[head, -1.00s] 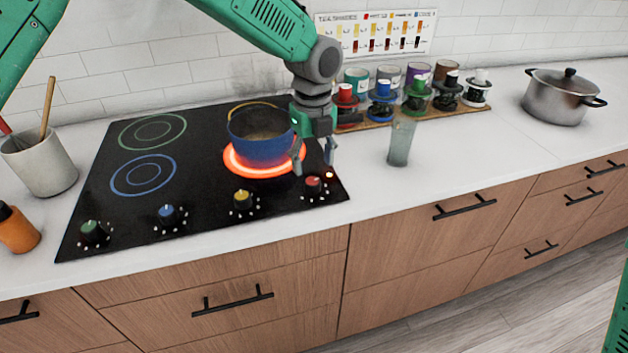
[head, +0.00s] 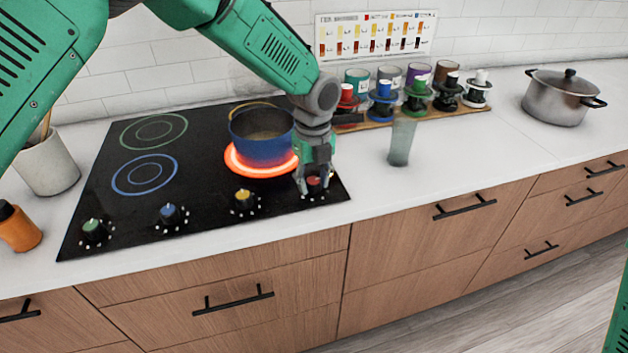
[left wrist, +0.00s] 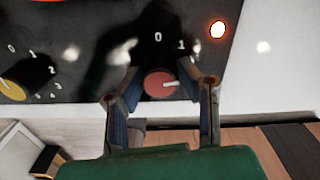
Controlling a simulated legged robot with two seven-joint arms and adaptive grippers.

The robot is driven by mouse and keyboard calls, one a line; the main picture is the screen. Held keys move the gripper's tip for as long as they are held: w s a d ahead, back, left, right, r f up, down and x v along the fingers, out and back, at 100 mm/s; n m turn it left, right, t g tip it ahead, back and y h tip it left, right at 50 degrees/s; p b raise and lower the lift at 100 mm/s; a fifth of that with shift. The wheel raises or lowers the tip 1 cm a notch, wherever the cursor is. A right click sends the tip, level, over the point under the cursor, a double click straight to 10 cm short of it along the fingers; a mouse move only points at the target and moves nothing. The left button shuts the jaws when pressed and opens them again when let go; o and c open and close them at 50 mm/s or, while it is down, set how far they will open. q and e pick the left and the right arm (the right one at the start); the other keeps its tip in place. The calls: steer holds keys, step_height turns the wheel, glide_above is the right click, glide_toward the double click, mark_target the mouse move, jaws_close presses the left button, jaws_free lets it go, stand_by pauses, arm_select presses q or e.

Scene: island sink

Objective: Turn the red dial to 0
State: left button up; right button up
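The red dial (head: 314,181) is at the right front corner of the black cooktop (head: 200,215), mostly hidden by my left gripper (head: 315,188) in the head view. In the left wrist view the red dial (left wrist: 158,83) lies between the two fingertips of my left gripper (left wrist: 160,88). My right gripper is not in view.
A blue pot (head: 261,135) stands on the glowing red burner (head: 240,168) close behind my gripper. A yellow dial (head: 243,200) is to the left. A glass (head: 401,142) stands to the right on the white counter. An orange indicator light (left wrist: 217,29) glows near the red dial.

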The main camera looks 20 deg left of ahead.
arm_select(q)
steer(key=shift+r+n+p, duration=0.15)
steer(key=shift+n+p, duration=1.1)
steer(key=shift+n, duration=0.15)
steer(key=n+p, duration=0.1)
steer(key=n, duration=0.2)
steer(key=shift+n+p, duration=0.3)
steer(key=shift+p, duration=0.1)
steer(key=n+p, duration=0.1)
steer(key=n, duration=0.3)
steer(key=shift+n, duration=0.3)
steer(key=n+p, duration=0.1)
steer(key=n, duration=0.3)
steer(key=shift+w+n, duration=0.1)
steer(key=shift+n, duration=0.3)
steer(key=o, duration=1.1)
steer(key=shift+o, duration=0.2)
steer(key=shift+w+f, duration=0.1)
steer(key=shift+f, duration=0.1)
